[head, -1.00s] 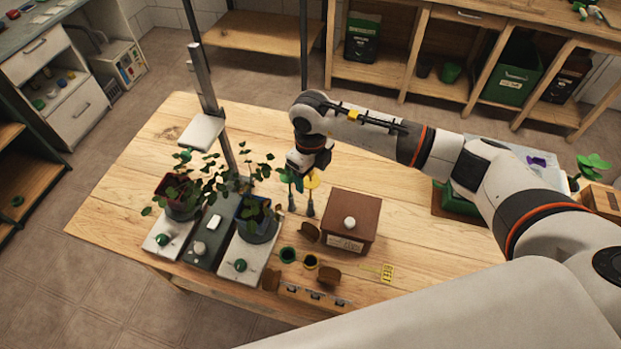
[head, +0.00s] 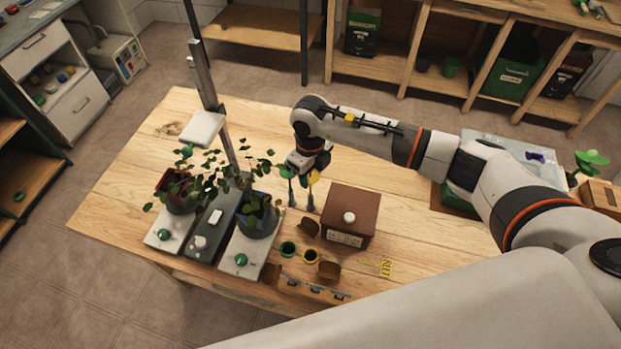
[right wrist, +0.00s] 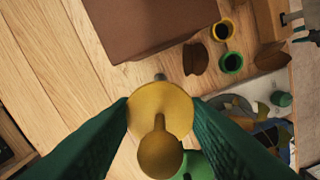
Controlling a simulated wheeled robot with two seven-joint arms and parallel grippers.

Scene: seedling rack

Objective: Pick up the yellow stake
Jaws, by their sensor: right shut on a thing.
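The yellow stake (head: 314,178) stands upright on the wooden table, with a yellow round head and a dark lower end. In the right wrist view its yellow disc and knob (right wrist: 160,108) sit between the green fingers. My right gripper (head: 307,172) comes from above and is shut on the yellow stake; the fingers partly hide its head. A green stake (head: 287,173) stands close on its left, and its green head (right wrist: 196,166) shows at the lower edge of the right wrist view. My left gripper is not in view.
A brown box (head: 350,212) stands just right of the stakes. Potted plants (head: 258,220) on scale-like bases stand to the left, beside a metal post (head: 205,80). The table behind is clear.

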